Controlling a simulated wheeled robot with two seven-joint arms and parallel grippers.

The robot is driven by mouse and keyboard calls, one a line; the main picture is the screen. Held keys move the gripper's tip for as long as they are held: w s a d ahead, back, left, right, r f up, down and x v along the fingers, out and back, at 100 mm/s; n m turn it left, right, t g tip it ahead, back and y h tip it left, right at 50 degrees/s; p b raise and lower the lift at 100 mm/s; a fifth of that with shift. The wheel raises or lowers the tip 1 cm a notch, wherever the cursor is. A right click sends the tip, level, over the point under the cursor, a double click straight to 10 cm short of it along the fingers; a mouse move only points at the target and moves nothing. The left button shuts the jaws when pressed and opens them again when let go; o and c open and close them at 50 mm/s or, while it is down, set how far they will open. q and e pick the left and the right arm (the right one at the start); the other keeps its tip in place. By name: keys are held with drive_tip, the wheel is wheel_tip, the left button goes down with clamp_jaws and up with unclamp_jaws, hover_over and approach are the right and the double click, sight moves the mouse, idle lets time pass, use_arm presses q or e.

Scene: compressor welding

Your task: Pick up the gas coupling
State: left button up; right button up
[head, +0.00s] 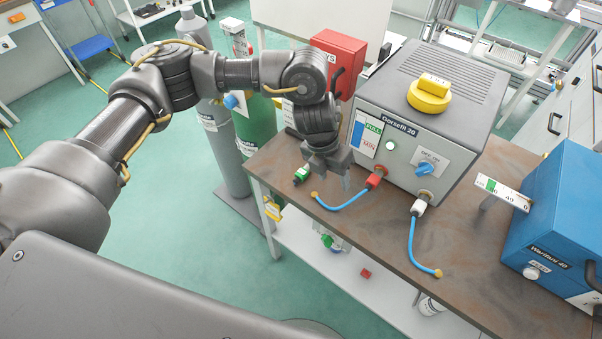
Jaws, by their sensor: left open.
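A small green-and-white fitting (302,174) lies near the left edge of the brown bench (470,265). A red connector (375,179) and a white connector (418,207) sit at the front of the grey Gorsefit 20 machine (425,130), each with a blue hose. None is labelled, so I cannot tell for sure which is the gas coupling. My left gripper (337,181) points down over the bench, open and empty, between the green fitting and the red connector. It appears apart from both. My right gripper is out of view.
A blue Warifani 40 box (555,225) stands at the bench's right. A red box (340,62) stands behind my left wrist. Grey and green gas cylinders (256,125) stand left of the bench. A lower shelf (390,295) holds a small red block (365,273).

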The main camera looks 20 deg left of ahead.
use_arm(q)
drive_tip(key=w+a+r+y, duration=0.3)
drive_tip(key=w+a+r, duration=0.15)
drive_tip(key=a, duration=0.45)
drive_tip(key=p, duration=0.1)
hover_over(302, 172)
drive_tip(key=f, duration=0.5)
drive_tip(key=shift+s+a+f, duration=0.1)
drive_tip(key=shift+s+a, duration=0.1)
drive_tip(key=shift+s, duration=0.15)
drive_tip(key=shift+w+f+p, duration=0.1)
drive_tip(key=shift+f+p, duration=0.3)
drive_tip(key=shift+p, duration=0.15)
drive_tip(key=f, duration=0.1)
drive_tip(key=f+p, duration=0.1)
drive_tip(key=f, duration=0.1)
drive_tip(key=shift+w+f, duration=0.3)
drive_tip(key=shift+d+f, duration=0.1)
drive_tip(key=shift+f, duration=0.3)
drive_tip(key=shift+c, duration=0.3)
drive_tip(key=c, duration=1)
drive_tip(key=shift+c, duration=0.2)
